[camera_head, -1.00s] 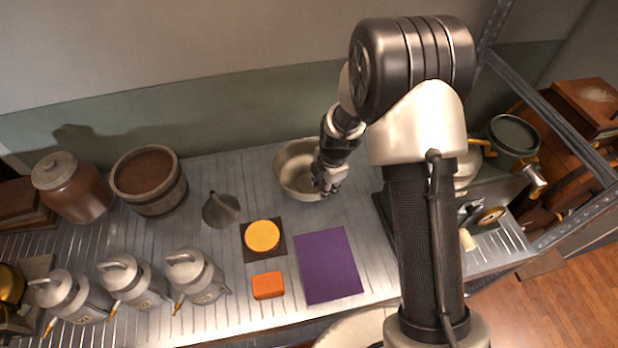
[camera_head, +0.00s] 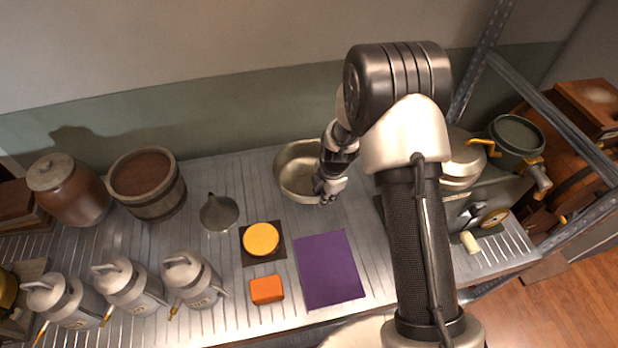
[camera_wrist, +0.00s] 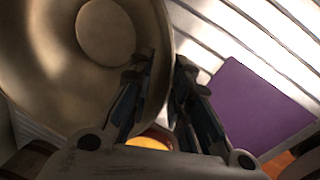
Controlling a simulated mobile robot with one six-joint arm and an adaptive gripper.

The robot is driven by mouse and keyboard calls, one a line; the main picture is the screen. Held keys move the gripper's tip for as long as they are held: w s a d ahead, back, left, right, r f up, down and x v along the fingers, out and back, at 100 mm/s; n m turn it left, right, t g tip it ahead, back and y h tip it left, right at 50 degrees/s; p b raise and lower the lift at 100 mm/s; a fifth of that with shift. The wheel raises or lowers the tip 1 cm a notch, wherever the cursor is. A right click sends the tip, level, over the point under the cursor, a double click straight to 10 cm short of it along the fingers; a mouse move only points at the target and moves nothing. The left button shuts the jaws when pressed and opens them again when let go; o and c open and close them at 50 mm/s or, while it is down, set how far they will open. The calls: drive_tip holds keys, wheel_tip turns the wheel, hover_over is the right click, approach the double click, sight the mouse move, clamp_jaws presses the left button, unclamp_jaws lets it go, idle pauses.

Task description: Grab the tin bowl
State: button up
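The tin bowl (camera_head: 291,178) is a round, grey metal bowl on the slatted metal counter towards the back. Its inside fills the left of the wrist view (camera_wrist: 60,60). My gripper (camera_head: 322,198) is at the bowl's right front rim. In the wrist view my gripper (camera_wrist: 166,62) has one fingertip over the inside of the bowl and the other outside, with the rim between them. The fingers are close together and look shut on the rim. The gap at the contact is small. The bowl appears to rest on the counter; its underside is hidden.
A purple sheet (camera_head: 328,269), an orange block (camera_head: 266,289) and a yellow disc (camera_head: 261,239) on a dark square lie in front of the bowl. A grey funnel (camera_head: 219,213) and wooden tub (camera_head: 148,184) stand left. A scale-like machine (camera_head: 480,200) stands right.

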clamp_jaws()
drive_tip(key=shift+s+r, duration=0.1)
idle(0.5)
